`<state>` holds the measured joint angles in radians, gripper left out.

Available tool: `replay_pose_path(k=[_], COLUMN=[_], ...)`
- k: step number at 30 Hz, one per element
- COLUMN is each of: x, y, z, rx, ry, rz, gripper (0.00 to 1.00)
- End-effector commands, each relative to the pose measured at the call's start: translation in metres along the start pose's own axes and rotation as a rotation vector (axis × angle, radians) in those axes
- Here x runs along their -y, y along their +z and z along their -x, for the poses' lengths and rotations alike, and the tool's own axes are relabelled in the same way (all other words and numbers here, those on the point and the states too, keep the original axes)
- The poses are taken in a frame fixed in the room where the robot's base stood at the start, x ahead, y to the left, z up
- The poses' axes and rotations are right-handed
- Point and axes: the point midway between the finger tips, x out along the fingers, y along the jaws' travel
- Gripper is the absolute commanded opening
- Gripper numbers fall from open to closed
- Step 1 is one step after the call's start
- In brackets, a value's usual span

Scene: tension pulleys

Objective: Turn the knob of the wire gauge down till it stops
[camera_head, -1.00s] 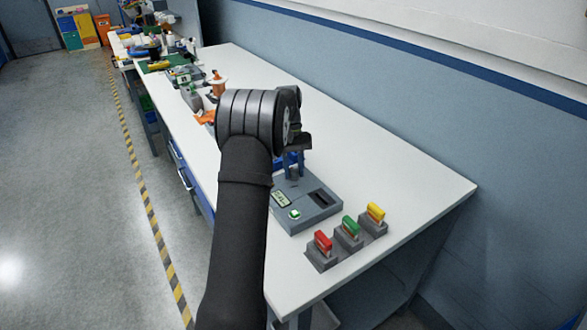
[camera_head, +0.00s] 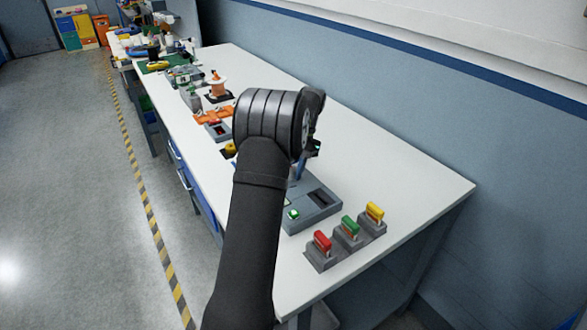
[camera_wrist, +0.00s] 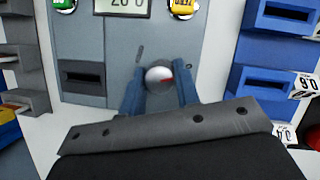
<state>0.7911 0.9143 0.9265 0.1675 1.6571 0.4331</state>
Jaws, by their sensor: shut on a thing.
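The wire gauge is a grey-blue box (camera_head: 318,205) on the bench, with a green button and a dark slot; my arm hides part of it. In the wrist view its face (camera_wrist: 110,60) shows a lit display (camera_wrist: 124,5), cut off by the top edge, and a dark slot. My gripper (camera_wrist: 159,84) is shut on the knob, one blue finger on each side. In the head view the knob is hidden behind my arm.
Red, green and yellow-handled pieces (camera_head: 348,228) stand in grey holders near the gauge, towards the bench's near end. Blue slotted blocks (camera_wrist: 275,85) stand at the right in the wrist view. An orange spool (camera_head: 217,87) and other items fill the far bench. The right side is bare.

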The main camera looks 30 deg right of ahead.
Motion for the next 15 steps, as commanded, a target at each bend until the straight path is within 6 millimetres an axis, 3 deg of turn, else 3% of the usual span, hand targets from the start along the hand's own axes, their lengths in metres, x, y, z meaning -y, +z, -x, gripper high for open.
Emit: replay_pose_path(k=[15], x=[-0.0002], y=[0.0002], z=[0.0003], rx=[-0.001], ry=[-0.054], rz=[-0.128], gripper=[0.07])
